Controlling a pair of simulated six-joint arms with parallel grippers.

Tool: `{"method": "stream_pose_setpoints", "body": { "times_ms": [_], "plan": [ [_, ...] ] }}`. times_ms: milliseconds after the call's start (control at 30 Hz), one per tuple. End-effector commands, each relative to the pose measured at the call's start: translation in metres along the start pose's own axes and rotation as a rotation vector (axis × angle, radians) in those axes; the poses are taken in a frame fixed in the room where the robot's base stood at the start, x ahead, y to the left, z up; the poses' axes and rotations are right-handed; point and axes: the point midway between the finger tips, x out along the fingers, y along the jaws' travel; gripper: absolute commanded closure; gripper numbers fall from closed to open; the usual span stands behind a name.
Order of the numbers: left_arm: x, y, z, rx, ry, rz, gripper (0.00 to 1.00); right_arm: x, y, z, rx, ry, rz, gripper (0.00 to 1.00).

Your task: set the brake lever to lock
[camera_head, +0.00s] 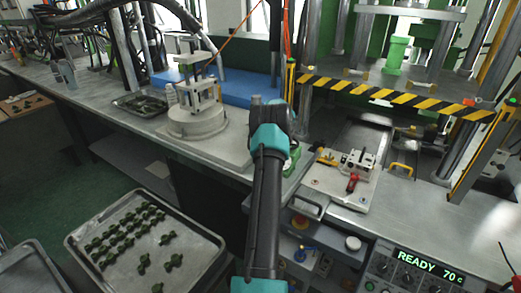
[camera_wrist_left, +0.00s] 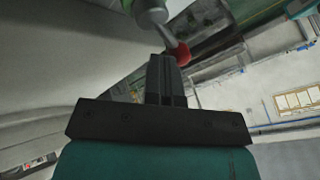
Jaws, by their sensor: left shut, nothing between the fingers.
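In the left wrist view, a lever with a red ball knob (camera_wrist_left: 180,54) on a thin metal shaft (camera_wrist_left: 170,32) comes down from a pale green-grey round hub (camera_wrist_left: 150,12). It looks like the brake lever. My left gripper (camera_wrist_left: 163,60) is shut and empty, its fingertips close beside the red knob. I cannot tell whether they touch it. In the head view, my arm rises from the bottom middle and hides its gripper and the lever. A green part (camera_head: 293,160) shows just right of the arm. My right gripper is in neither view.
A plate with a red-handled clamp (camera_head: 352,184) lies right of my arm, before a press with a striped bar (camera_head: 395,93). A round fixture (camera_head: 196,122) stands on the bench to the left. A tray (camera_head: 205,262) of dark green parts is at lower left.

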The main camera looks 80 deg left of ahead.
Motion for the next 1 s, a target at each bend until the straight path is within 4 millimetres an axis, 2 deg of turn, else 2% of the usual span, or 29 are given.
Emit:
{"method": "stream_pose_setpoints", "body": {
  "times_ms": [200,1000],
  "plan": [
    [0.0051,-0.0045,-0.0060,-0.006,-0.002,-0.005,1.00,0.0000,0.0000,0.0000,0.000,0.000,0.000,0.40],
    [0.0096,-0.0090,-0.0069,-0.007,0.001,-0.014,1.00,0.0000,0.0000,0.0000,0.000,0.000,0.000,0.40]
  ]
}}
